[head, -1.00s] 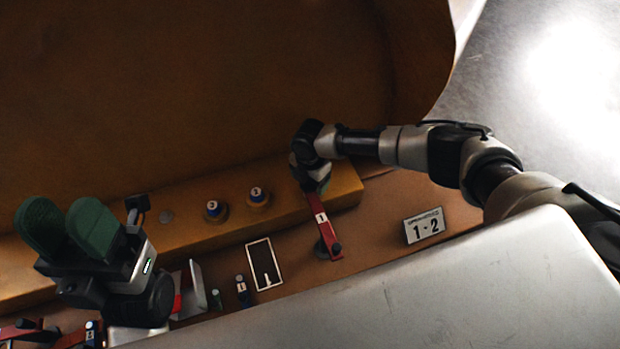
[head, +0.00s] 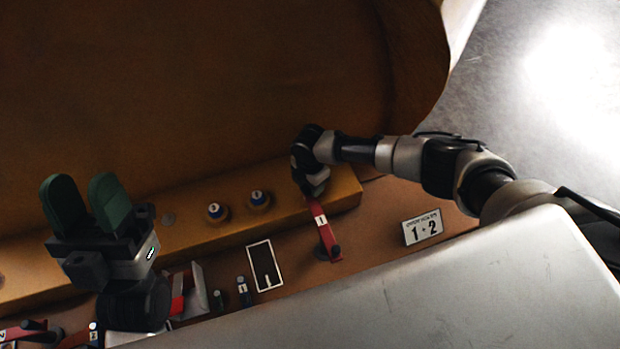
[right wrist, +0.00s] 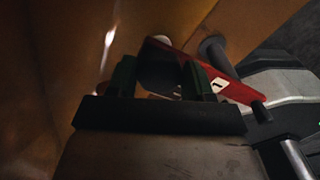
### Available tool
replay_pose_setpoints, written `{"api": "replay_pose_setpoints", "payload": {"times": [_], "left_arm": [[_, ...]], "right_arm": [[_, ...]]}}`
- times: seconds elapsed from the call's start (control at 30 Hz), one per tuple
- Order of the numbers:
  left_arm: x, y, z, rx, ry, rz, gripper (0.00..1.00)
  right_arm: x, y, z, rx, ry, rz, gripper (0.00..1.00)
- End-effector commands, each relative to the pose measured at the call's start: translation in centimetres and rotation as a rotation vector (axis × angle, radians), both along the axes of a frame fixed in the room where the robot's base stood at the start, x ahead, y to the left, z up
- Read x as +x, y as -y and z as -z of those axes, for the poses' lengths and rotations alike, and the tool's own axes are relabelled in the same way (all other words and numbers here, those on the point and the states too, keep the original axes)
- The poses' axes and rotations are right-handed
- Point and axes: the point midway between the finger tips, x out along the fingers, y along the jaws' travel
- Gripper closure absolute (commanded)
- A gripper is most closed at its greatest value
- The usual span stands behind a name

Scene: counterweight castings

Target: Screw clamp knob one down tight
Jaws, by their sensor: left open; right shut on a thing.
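The red clamp bar (head: 322,226) labelled 1 lies across the edge of the ochre ledge in the head view. It also shows as a red strip in the right wrist view (right wrist: 234,91). My right gripper (right wrist: 160,78) has its green fingers on either side of a dark knob (right wrist: 157,70) at the bar's ledge end. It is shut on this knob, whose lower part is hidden. In the head view the wrist hides the right fingers and the knob. My left gripper (head: 85,190) is open and empty, fingers up, over the left part of the ledge.
Two round posts with blue-ringed tops (head: 216,211) (head: 259,198) stand on the ledge (head: 180,238). A white-framed dark rectangle (head: 265,265), a sign reading 1-2 (head: 423,228) and a small tagged part (head: 243,290) are in front. More red clamps (head: 22,331) lie at lower left.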

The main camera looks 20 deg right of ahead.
Motion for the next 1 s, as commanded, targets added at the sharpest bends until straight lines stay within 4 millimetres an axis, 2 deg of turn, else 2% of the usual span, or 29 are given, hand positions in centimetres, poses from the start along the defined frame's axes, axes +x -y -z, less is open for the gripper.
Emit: {"api": "replay_pose_setpoints", "payload": {"times": [0.07, 0.2, 0.43, 0.67, 1.0], "left_arm": [[1.5, 0.3, 0.2, 0.040, -0.128, -0.006, 0.57], [4.1, 0.6, 1.9, 0.111, -0.363, -0.020, 0.57], [6.6, 0.5, 6.0, 0.217, -0.738, -0.039, 0.57], [7.0, -0.2, 10.2, 0.305, -1.072, -0.055, 0.57], [4.8, -1.7, 15.5, 0.406, -1.493, -0.072, 0.57]], "right_arm": [[-0.2, -0.1, -0.3, 0.001, -0.004, 0.062, 0.72], [-0.2, -0.1, -0.3, 0.001, -0.005, 0.186, 0.72], [-0.3, -0.1, -0.3, 0.002, -0.005, 0.401, 0.72], [-0.4, -0.1, -0.3, 0.001, -0.005, 0.619, 0.72], [-0.5, -0.2, -0.3, -0.001, -0.005, 0.942, 0.72]]}}
